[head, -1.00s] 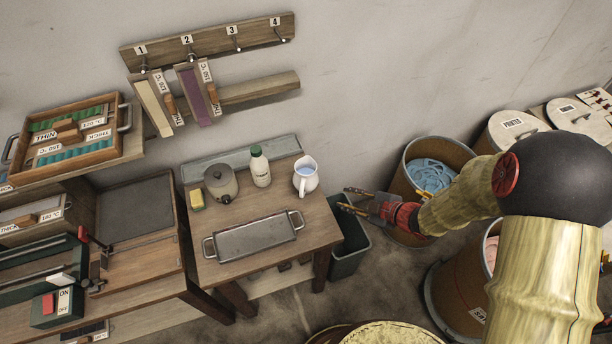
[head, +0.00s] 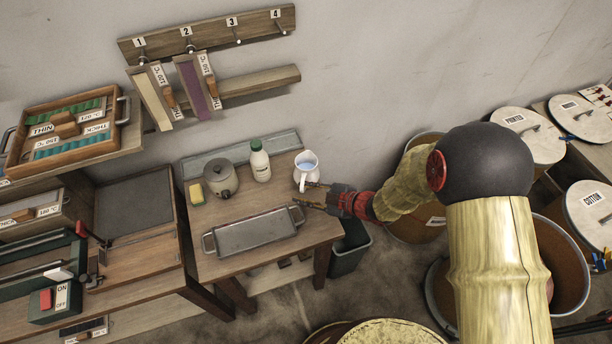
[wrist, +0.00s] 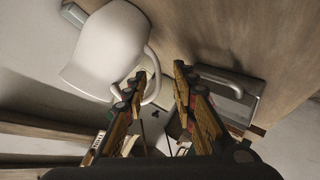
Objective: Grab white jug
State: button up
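The white jug (head: 306,172) stands upright at the right back of the small wooden table, with bluish liquid showing in its mouth. In the wrist view the jug (wrist: 105,50) is at the upper left, its looped handle (wrist: 152,78) toward my fingers. My gripper (head: 308,195) is at the table's right edge, just in front of the jug. In the wrist view my gripper (wrist: 165,80) has its two fingers apart with a gap between them. The left fingertip is beside or overlapping the handle; I cannot tell whether it touches.
A metal tray with handles (head: 255,234) lies just left of my gripper. A white bottle (head: 260,162), a grey lidded pot (head: 220,178) and a yellow sponge (head: 196,192) stand along the table's back. A dark bin (head: 350,247) is beside the table.

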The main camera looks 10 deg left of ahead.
jog(key=shift+a, duration=0.3)
jog(key=b+x, duration=0.1)
jog(key=x, duration=0.4)
jog(key=shift+w+a+b, duration=0.15)
jog(key=shift+a+b, duration=0.1)
jog(key=shift+b, duration=0.1)
jog(key=shift+c, duration=1.1)
jog(key=c, duration=0.4)
grip_shut()
jog(key=shift+w+r, duration=0.1)
